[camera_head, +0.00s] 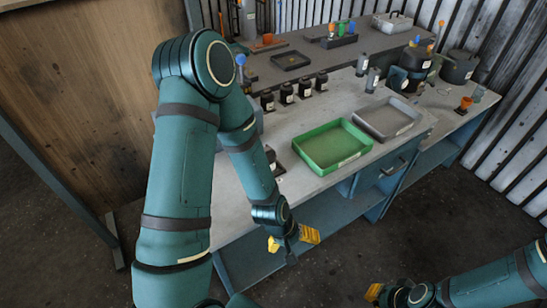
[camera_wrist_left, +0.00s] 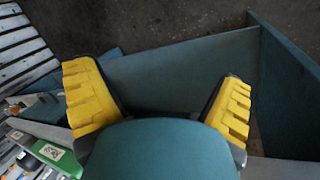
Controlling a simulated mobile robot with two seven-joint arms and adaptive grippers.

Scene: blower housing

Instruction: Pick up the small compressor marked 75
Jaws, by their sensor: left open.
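Several small dark compressors with white labels (camera_head: 287,93) stand in a row at the back left of the bench. Another dark one (camera_head: 270,160) is partly hidden behind my left forearm. Their markings are too small to read, so I cannot tell which is marked 75. My left gripper (camera_head: 293,238) hangs in front of the bench's front edge, apart from the compressors. In the left wrist view its yellow fingers (camera_wrist_left: 160,104) are spread wide with nothing between them. My right gripper (camera_head: 375,292) is low at the bottom right; its jaws are not clear.
A green tray (camera_head: 298,150) and a grey tray (camera_head: 411,124) sit on the bench (camera_head: 235,190). Grey cylinders (camera_head: 373,79) and a larger dark machine (camera_head: 412,70) stand behind. The blue cabinet front (camera_head: 372,200) lies below. The floor in front is clear.

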